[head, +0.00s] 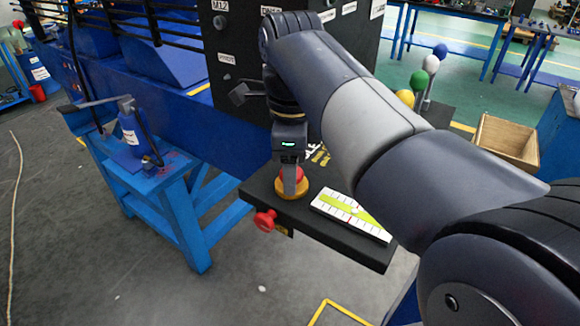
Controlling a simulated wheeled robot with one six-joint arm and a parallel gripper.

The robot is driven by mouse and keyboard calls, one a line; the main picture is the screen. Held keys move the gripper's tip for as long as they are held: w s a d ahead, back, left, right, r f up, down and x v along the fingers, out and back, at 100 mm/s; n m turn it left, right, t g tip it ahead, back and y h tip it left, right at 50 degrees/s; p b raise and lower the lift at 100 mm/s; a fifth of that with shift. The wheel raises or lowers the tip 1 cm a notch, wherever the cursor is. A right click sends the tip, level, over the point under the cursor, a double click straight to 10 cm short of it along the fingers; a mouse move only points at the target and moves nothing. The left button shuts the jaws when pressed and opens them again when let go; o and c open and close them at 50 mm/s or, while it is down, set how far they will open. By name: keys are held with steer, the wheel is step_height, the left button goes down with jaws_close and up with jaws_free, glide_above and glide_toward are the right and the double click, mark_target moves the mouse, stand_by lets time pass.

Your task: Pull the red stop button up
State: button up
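The red stop button (299,174) sits on a round yellow base (291,194) on top of the black panel, near its left end. My gripper (289,181) points down right at the button. One grey finger shows in front of the red cap and covers part of it; the other finger is hidden. I cannot tell whether the fingers press on the cap or only stand around it.
A red knob (265,220) sticks out of the panel's front edge. A white and green scale plate (351,216) lies right of the button. Levers with blue (440,51), white, green and yellow balls stand behind, near a wooden box (506,142).

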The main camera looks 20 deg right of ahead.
steer(key=c, duration=0.7)
steer(key=shift+o, duration=0.2)
steer(key=shift+r, duration=0.25)
steer(key=shift+r+p, duration=0.35)
steer(key=shift+p, duration=0.25)
steer(key=shift+r, duration=0.15)
steer(key=o, duration=0.9)
steer(key=shift+c, duration=0.2)
